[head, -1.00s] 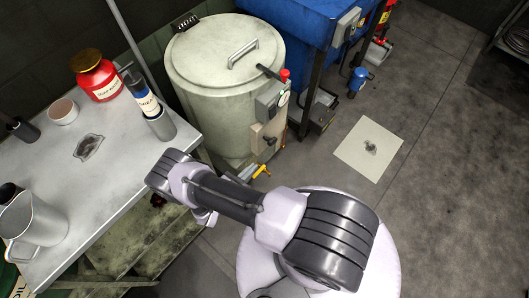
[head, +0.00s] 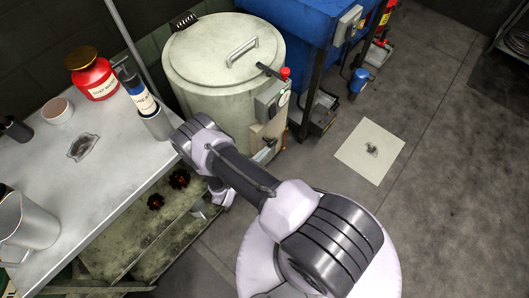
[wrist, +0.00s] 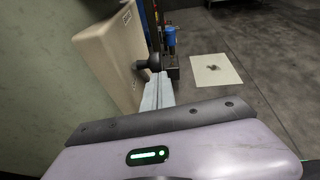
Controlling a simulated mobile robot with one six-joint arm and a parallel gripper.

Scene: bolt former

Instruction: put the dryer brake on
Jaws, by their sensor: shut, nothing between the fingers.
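The dryer (head: 215,95) is a pale drum with a lid and a bar handle, beside the workbench. In the head view my arm hides much of the area.
The workbench (head: 105,185) at left holds a red jar (head: 93,78), a bowl (head: 58,110) and a metal jug (head: 30,225). A blue machine (head: 300,20) stands behind the dryer.

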